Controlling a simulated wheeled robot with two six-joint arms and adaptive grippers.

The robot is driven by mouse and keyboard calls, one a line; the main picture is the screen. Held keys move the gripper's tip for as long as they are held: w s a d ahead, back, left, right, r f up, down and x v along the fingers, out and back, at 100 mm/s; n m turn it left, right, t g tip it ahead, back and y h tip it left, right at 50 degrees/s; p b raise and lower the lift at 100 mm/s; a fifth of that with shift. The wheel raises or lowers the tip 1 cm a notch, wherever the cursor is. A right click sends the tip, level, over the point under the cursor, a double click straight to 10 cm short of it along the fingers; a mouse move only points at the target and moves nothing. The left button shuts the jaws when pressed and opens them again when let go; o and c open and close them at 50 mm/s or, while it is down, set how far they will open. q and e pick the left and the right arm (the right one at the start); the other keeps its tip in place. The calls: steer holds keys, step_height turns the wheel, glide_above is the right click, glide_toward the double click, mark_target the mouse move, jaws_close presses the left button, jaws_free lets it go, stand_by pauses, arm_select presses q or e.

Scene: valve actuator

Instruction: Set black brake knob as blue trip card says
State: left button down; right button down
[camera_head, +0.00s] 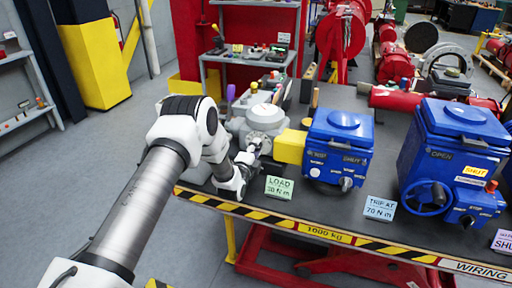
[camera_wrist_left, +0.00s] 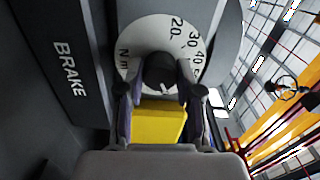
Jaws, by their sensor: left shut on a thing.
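The black brake knob (camera_wrist_left: 160,70) sits at the centre of a white dial (camera_wrist_left: 136,50) marked N m, with 20, 30 and 40 readable. Further marks are hidden by my fingers. My left gripper (camera_wrist_left: 160,88) is shut on the knob, one finger on each side. A small pale mark shows at the knob's lower edge; its exact setting is unclear. BRAKE is lettered on the dark housing (camera_wrist_left: 70,70). In the head view, my left gripper (camera_head: 248,160) is at the grey brake unit (camera_head: 262,118). The blue trip card (camera_head: 379,208) reads TRIP AT 70 N m. My right gripper is out of view.
A green card (camera_head: 279,187) reads LOAD, its number hard to read. A yellow block (camera_head: 290,146) joins a blue actuator box (camera_head: 338,150). A larger blue actuator (camera_head: 455,150) with a handwheel stands right. The table's striped front edge (camera_head: 300,228) is near.

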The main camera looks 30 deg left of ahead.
arm_select(q)
steer(key=shift+r+m, duration=0.15)
steer(key=shift+m, duration=0.95)
steer(key=c, duration=1.9)
jaws_free()
steer(key=shift+w, duration=0.1)
steer(key=o, duration=1.1)
steer(key=shift+a, duration=0.1)
steer(key=shift+o, duration=0.2)
steer(key=v, duration=1.2)
